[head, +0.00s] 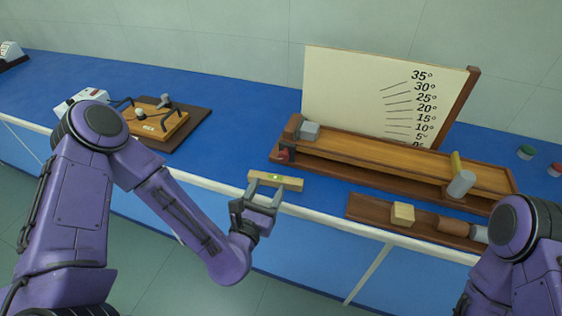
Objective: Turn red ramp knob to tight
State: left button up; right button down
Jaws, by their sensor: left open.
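The red ramp knob (286,153) is small and sits at the left end of the wooden ramp (390,160), low on its front side. Its finer shape and setting are too small to tell. My left gripper (266,187) is open and empty. It is in front of the bench edge, below and a little left of the knob in the picture, apart from it. Its fingertips overlap a wooden spirit level (289,184) in the picture; I cannot tell whether they touch. My right arm shows at the lower right, but its gripper is out of view.
An angle board (350,95) stands behind the ramp. A grey block (309,131) and a grey cylinder (461,184) are on the ramp. A dark tray (368,209) with blocks lies in front. A wooden device (160,124) stands left.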

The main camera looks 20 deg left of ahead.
aim_at(283, 158)
pick_arm(q)
jog(key=w+p, duration=0.1)
jog(key=w, duration=0.2)
jog(key=w+p, duration=0.1)
jog(key=w, duration=0.2)
jog(key=w+p, duration=0.1)
jog(key=w, duration=0.2)
jog(key=shift+w+d+r+p, duration=0.15)
jog(key=shift+w+r+p, duration=0.1)
jog(key=shift+r+p, duration=0.1)
jog(key=shift+w+f, duration=0.2)
jog(key=shift+w, duration=0.35)
jog(key=c, duration=1)
